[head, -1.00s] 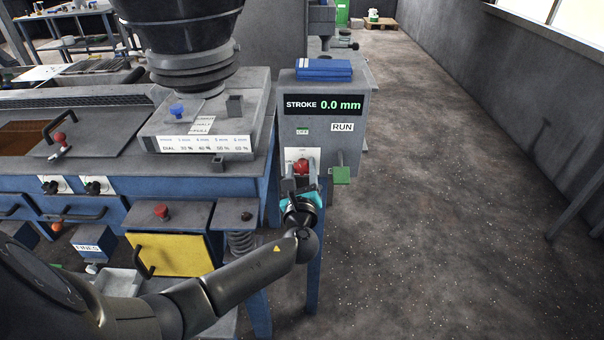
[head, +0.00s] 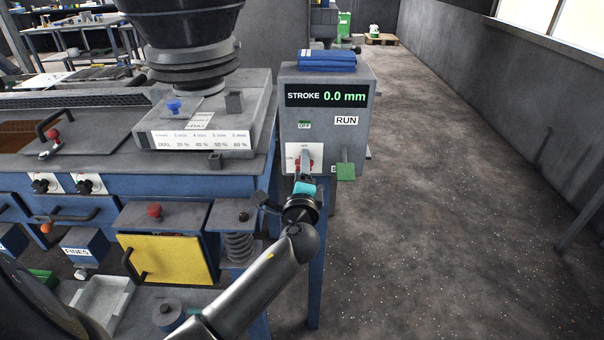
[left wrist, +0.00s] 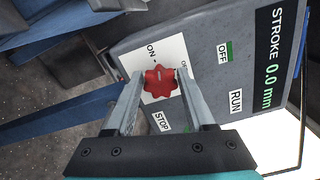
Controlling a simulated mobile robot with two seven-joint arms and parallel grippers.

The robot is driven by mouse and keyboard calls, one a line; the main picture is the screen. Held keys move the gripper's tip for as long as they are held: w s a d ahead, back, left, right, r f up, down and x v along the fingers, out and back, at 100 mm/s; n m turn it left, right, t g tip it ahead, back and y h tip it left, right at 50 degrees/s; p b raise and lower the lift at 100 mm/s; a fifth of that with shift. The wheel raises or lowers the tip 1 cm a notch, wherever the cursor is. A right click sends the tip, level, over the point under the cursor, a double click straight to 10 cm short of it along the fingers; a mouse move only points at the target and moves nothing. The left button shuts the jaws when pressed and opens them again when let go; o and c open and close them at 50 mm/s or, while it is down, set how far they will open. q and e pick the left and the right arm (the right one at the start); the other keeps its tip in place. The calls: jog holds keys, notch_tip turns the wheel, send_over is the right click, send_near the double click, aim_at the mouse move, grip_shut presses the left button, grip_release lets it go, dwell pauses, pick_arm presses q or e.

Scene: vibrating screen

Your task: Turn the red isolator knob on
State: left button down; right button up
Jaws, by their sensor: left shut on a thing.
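The red isolator knob (left wrist: 160,81) sits on a white plate (left wrist: 172,50) on the grey control box; in the left wrist view the plate carries an ON label, and another label is partly hidden. My left gripper (left wrist: 158,88) has its two fingers on either side of the knob and is shut on it. In the head view the knob (head: 304,163) is mostly hidden behind the fingers of my left gripper (head: 304,170). The display (head: 326,96) on the control box reads STROKE 0.0 mm. My right gripper is not in view.
A blue book-like object (head: 327,61) lies on top of the box. The screen bench with a yellow door (head: 166,258) is to the left. The floor at right is clear.

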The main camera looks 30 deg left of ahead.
pick_arm(q)
jog(key=shift+f+n+b, duration=0.1)
jog(key=shift+n+b, duration=0.6)
jog(key=shift+n, duration=0.9)
jog(key=shift+c, duration=1.4)
grip_release()
jog(key=v, duration=1.5)
jog(key=shift+s, duration=0.2)
